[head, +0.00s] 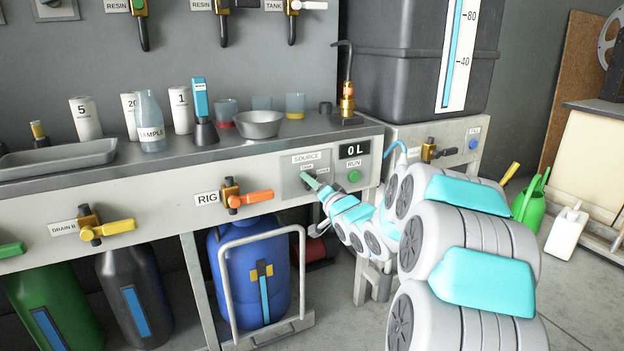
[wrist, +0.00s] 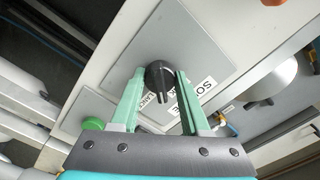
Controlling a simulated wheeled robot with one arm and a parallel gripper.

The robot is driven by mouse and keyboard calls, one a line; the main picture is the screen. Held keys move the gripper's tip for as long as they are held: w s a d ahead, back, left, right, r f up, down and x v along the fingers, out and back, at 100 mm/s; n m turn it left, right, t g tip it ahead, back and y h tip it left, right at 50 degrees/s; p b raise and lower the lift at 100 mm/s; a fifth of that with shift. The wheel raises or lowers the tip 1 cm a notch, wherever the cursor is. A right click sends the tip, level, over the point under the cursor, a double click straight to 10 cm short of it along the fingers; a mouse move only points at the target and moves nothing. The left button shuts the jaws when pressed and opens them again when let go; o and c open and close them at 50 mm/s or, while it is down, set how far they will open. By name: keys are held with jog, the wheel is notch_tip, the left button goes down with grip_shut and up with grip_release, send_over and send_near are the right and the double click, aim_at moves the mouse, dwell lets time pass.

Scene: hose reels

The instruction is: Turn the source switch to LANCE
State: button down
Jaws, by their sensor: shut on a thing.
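The source switch is a small black knob (wrist: 158,74) on a grey plate (wrist: 185,40) in the wrist view. My gripper (wrist: 159,77) has its two pale green fingers on either side of the knob and is shut on it. A label reading LANCE, partly covered, sits by the knob, and the SOURCE label is partly behind a finger. In the head view the plate labelled SOURCE (head: 305,158) is on the bench front, with my gripper (head: 309,179) against it. There the knob is mostly hidden by the fingers, so its exact setting is unclear.
A green RUN button (head: 354,176) and a display (head: 354,150) reading 0 L are right of the switch. An orange RIG valve handle (head: 250,198) sticks out to the left. A blue drum (head: 235,275) stands under the bench. A steel bowl (head: 259,123) sits on top.

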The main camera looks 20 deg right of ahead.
jog(key=m+p, duration=0.1)
jog(key=p, duration=0.1)
jog(key=m+p, duration=0.1)
jog(key=p, duration=0.1)
jog(key=shift+r, duration=0.4)
jog(key=shift+f+m+p, duration=0.25)
jog(key=shift+m+p, duration=0.9)
jog(key=shift+m, duration=0.05)
jog(key=shift+m+p, duration=0.5)
jog(key=shift+m, duration=0.4)
jog(key=shift+f, duration=0.15)
jog(key=shift+c, duration=1.9)
grip_release()
jog(key=shift+s, duration=0.1)
